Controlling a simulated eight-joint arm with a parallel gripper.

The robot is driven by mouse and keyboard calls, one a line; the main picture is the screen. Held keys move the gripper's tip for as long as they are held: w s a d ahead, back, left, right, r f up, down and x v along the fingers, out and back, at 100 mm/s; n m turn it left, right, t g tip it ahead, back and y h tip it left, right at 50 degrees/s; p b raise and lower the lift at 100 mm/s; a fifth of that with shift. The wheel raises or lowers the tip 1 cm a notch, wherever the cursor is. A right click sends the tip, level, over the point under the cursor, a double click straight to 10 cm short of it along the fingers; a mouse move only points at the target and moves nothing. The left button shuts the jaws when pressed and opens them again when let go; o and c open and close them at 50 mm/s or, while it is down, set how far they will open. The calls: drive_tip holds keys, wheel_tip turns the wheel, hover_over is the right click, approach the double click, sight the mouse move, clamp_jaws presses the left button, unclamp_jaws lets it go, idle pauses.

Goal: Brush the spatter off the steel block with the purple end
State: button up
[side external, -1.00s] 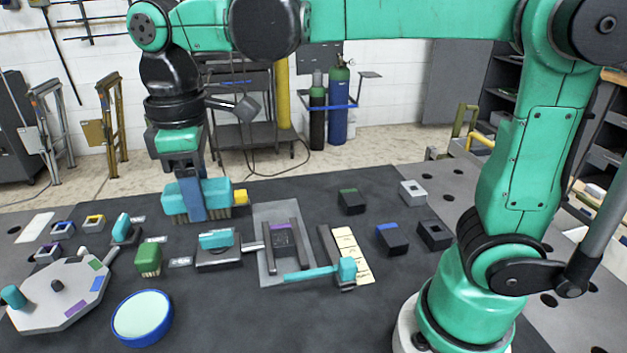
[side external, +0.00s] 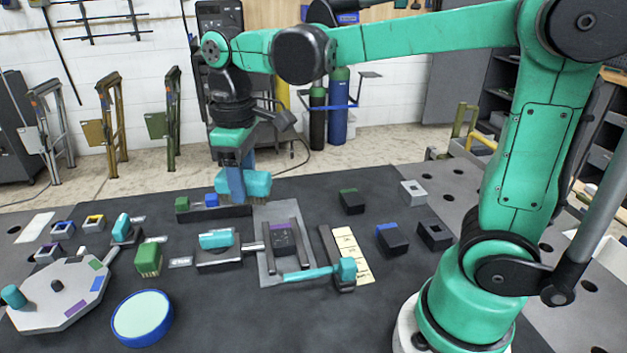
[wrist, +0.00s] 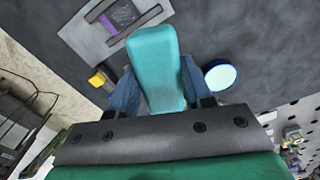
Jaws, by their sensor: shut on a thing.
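My gripper (side external: 237,186) is shut on a teal brush (side external: 257,184), held above the table behind the grey plate, with brown bristles facing down. In the wrist view, the brush (wrist: 156,62) lies between the two blue fingers. A dark block with a purple end (side external: 281,226) sits between two dark rails on the grey plate (side external: 268,211). The purple part also shows in the wrist view (wrist: 122,16). The brush is apart from this block. Any spatter on it is too small to tell.
A dark rack (side external: 205,212) with green and blue pieces stands behind. Several small blocks stand right, including a blue-topped one (side external: 392,237). An octagonal board (side external: 60,290) and blue-rimmed round dish (side external: 142,317) lie front left.

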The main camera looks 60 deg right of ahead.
drive_tip(key=s+d+f+m, duration=0.3)
drive_tip(key=d+f+m, duration=0.2)
drive_tip(key=d, duration=0.4)
drive_tip(key=shift+w+f, duration=0.15)
drive_tip(key=shift+f, duration=1.6)
drive_tip(key=shift+w+f, duration=0.15)
drive_tip(key=shift+f, duration=1.6)
drive_tip(key=shift+w+a+f, duration=0.1)
drive_tip(key=shift+a+f, duration=0.05)
drive_tip(key=shift+f, duration=0.15)
drive_tip(key=shift+w+a, duration=1.9)
clamp_jaws()
drive_tip(key=shift+s+d+f, duration=0.1)
drive_tip(key=shift+s+d, duration=1.95)
drive_tip(key=shift+s, duration=0.05)
drive_tip(key=shift+w+a, duration=2)
drive_tip(key=shift+a, duration=0.1)
drive_tip(key=shift+s+d, duration=1.95)
wheel_tip(320, 180, up, 8)
